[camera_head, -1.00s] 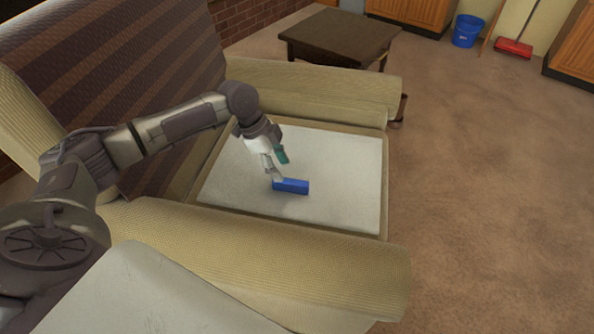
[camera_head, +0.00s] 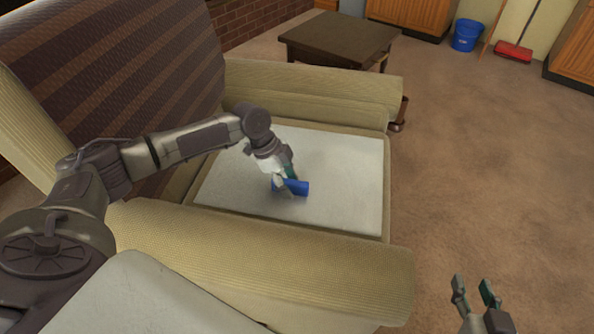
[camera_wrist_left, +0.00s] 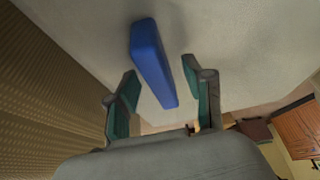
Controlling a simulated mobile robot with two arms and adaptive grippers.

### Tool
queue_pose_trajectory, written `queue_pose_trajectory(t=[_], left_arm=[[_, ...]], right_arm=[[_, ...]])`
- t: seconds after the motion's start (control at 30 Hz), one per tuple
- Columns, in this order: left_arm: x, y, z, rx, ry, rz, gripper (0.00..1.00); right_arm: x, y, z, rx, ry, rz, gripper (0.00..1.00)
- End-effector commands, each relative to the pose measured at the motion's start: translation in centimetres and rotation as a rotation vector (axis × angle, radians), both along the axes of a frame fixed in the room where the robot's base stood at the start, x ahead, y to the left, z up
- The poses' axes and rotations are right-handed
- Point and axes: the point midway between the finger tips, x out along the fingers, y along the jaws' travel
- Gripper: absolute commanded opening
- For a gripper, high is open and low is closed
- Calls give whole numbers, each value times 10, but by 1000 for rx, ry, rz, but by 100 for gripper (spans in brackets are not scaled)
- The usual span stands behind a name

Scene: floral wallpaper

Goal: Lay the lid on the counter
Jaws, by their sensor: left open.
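A small blue block-like object (camera_head: 299,187) lies on the white seat cushion (camera_head: 345,175) of an armchair. My left gripper (camera_head: 288,186) is right at the blue object, reaching down to the cushion. In the left wrist view, the blue object (camera_wrist_left: 152,62) extends between the open fingers of the left gripper (camera_wrist_left: 162,78), with a gap on both sides. My right gripper (camera_head: 473,283) is at the bottom right, fingers spread, with nothing between them. I see no clear lid or counter.
The armchair's near armrest (camera_head: 270,255) and far armrest (camera_head: 320,85) flank the cushion. A dark low table (camera_head: 340,38) stands behind. A blue bucket (camera_head: 467,34) and a red broom (camera_head: 513,51) are at the back wall. The carpet at right is clear.

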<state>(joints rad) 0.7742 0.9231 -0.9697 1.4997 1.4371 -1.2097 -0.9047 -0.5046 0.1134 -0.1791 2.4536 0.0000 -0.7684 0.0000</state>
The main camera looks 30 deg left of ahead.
Motion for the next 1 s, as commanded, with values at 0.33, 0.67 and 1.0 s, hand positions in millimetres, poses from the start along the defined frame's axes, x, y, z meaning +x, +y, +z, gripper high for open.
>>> queue_pose_trajectory(t=[0.33, 0.67, 1.0], left_arm=[[0, 0, 0, 0, 0, 0, 14], [1, 0, 2, 0, -3, 0, 0], [1, 0, 8, 0, -3, 0, 0]], right_arm=[[0, 0, 0, 0, 2, 0, 40], [0, 0, 0, -1, 3, 0, 40], [-3, -1, -4, -8, 35, -2, 40]])
